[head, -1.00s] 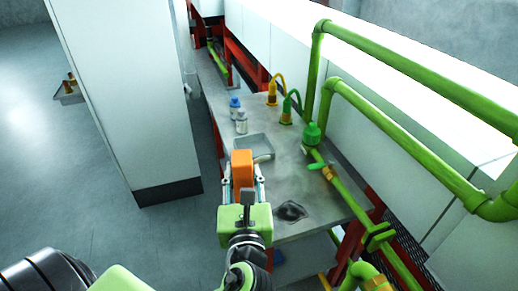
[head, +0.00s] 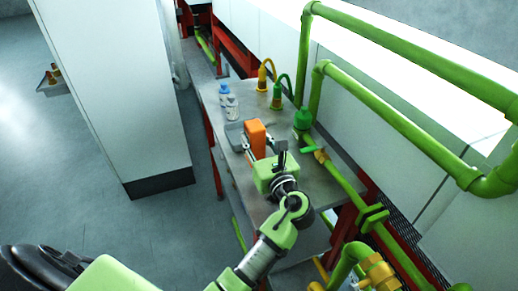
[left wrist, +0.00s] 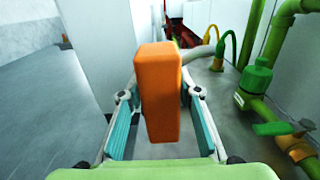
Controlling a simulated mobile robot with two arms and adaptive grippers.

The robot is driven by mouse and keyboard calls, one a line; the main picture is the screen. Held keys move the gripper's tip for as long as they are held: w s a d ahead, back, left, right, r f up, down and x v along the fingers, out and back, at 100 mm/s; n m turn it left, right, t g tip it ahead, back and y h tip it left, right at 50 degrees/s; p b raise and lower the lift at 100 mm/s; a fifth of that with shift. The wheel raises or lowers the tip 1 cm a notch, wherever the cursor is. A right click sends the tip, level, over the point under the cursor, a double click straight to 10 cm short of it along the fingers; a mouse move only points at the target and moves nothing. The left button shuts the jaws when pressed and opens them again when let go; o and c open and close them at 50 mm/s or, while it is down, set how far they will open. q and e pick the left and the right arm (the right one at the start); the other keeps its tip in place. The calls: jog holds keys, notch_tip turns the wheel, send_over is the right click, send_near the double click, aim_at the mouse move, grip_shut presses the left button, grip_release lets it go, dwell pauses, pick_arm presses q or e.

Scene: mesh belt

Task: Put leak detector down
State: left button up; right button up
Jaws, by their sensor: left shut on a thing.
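The leak detector appears to be the orange block (head: 255,138), held upright over the grey worktable (head: 323,165). It also shows large in the middle of the left wrist view (left wrist: 158,85). My left gripper (head: 258,145) is shut on the block, with its teal-padded fingers on either side in the left wrist view (left wrist: 158,98). Whether the block's bottom touches the table cannot be told. My right gripper is not in view.
A shallow grey tray (head: 233,135) lies just left of the block. Two bottles (head: 231,107) stand behind it. Yellow (head: 262,80) and green (head: 277,95) hooked hoses and a green valve (head: 303,118) line the right edge. Green pipes (head: 400,111) run beside the table.

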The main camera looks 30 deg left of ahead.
aim_at(259, 150)
pick_arm(q)
jog(key=w+f, duration=0.2)
jog(key=f, duration=0.1)
jog(key=shift+w+a, duration=0.15)
jog(key=shift+w, duration=0.15)
jog(key=shift+w+f, duration=0.1)
jog(key=shift+f, duration=1.55)
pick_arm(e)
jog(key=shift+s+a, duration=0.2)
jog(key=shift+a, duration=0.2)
pick_arm(q)
jog(key=o, duration=1.4)
jog(key=shift+f, duration=0.15)
jog(key=shift+c, duration=0.2)
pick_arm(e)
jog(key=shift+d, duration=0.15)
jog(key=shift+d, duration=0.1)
